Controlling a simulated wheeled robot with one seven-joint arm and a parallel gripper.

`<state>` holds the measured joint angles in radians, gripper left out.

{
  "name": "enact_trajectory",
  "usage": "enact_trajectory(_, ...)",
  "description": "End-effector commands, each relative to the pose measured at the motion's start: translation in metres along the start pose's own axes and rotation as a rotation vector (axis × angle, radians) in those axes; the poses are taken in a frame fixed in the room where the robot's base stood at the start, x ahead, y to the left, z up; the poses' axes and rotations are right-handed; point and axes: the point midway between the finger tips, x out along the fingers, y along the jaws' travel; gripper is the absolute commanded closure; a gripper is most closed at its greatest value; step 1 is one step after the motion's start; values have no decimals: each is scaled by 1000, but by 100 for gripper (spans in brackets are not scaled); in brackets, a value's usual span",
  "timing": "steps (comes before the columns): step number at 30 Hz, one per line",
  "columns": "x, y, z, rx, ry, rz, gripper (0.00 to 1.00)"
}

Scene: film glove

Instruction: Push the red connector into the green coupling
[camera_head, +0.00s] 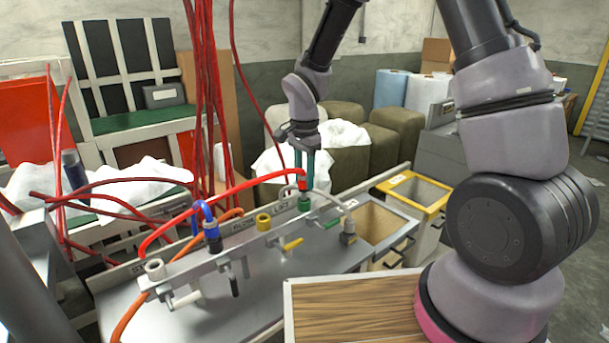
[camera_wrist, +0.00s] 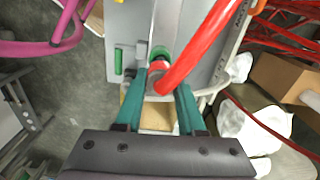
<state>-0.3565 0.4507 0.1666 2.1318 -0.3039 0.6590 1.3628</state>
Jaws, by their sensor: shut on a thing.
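My gripper (camera_head: 304,181) points down at the rail, its teal fingers shut on the red connector (camera_head: 303,184) at the end of a thick red hose (camera_head: 235,186). The green coupling (camera_head: 304,202) stands on the rail directly below the connector. The two look in line and close together; I cannot tell how deep the connector sits. In the wrist view, the connector (camera_wrist: 157,70) lies between the fingers, and the green coupling (camera_wrist: 161,53) shows just beyond it. The red hose (camera_wrist: 205,45) hides part of both.
A yellow coupling (camera_head: 263,221), a blue-hosed black connector (camera_head: 212,238) and a white coupling (camera_head: 155,268) stand left along the metal rail (camera_head: 240,253). A grey hose's connector (camera_head: 348,232) is at right. Levers stick out in front. Thin red cables (camera_head: 203,100) hang behind.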

Motion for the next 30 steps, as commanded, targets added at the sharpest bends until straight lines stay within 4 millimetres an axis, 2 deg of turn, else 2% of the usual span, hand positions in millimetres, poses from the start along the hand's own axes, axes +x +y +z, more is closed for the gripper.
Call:
enact_trajectory(26, 22, 0, 0, 0, 0, 1, 100)
enact_trajectory(27, 23, 0, 0, 0, 0, 1, 58)
enact_trajectory(29, 22, 0, 0, 0, 0, 0, 35)
enact_trajectory(30, 22, 0, 0, 0, 0, 0, 27)
